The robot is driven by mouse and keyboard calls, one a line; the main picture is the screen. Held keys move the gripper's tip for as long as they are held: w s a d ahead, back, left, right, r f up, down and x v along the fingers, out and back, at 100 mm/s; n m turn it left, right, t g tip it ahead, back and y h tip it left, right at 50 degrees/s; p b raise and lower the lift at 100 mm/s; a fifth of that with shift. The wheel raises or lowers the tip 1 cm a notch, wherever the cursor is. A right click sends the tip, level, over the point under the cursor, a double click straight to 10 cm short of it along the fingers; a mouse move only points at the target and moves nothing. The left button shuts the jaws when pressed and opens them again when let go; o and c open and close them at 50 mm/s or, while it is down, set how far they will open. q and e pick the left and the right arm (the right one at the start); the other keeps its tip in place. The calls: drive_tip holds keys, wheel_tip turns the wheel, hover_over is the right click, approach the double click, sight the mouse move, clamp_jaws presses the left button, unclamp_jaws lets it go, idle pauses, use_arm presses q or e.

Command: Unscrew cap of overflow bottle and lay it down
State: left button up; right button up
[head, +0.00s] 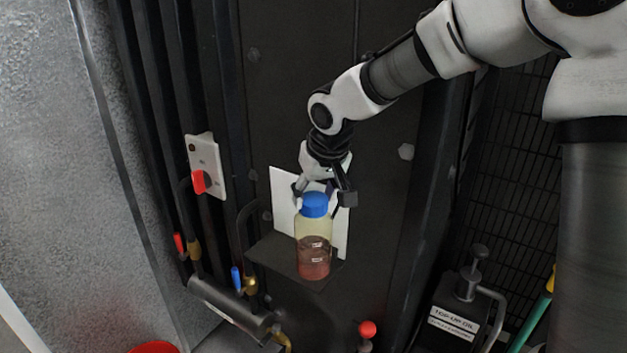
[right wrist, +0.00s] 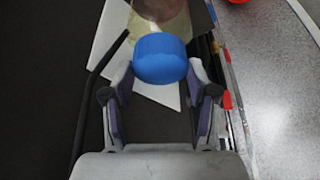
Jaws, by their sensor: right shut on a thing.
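The overflow bottle (head: 313,240) is clear yellowish with reddish liquid in its lower part. It stands upright on a small black shelf (head: 270,252). Its blue cap (head: 314,206) sits on top of the bottle; whether it is still threaded on cannot be told. My left gripper is not in view.
A white plate (head: 281,205) stands behind the bottle. A switch panel with a red handle (head: 199,182) is to the left. Below are small red and blue valve handles (head: 236,280), a dark cylinder (head: 228,305) and a red knob (head: 367,329). A top-up oil container (head: 455,318) stands at lower right.

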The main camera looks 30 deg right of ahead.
drive_tip(key=n+p, duration=0.2)
drive_tip(key=p, duration=0.1)
drive_tip(key=r+n+y+p, duration=0.1)
drive_tip(key=n+p, duration=0.1)
drive_tip(key=p, duration=0.1)
drive_tip(key=shift+d+y, duration=0.15)
drive_tip(key=shift+y, duration=0.15)
drive_tip(key=shift+f+n+p, duration=0.3)
drive_tip(key=shift+f+p, duration=0.05)
drive_tip(key=shift+p, duration=0.05)
drive_tip(key=shift+f+b, duration=0.25)
drive_tip(key=shift+b, duration=0.05)
drive_tip(key=o, duration=1.2)
drive_tip(key=shift+d, duration=0.1)
drive_tip(key=shift+c, duration=0.5)
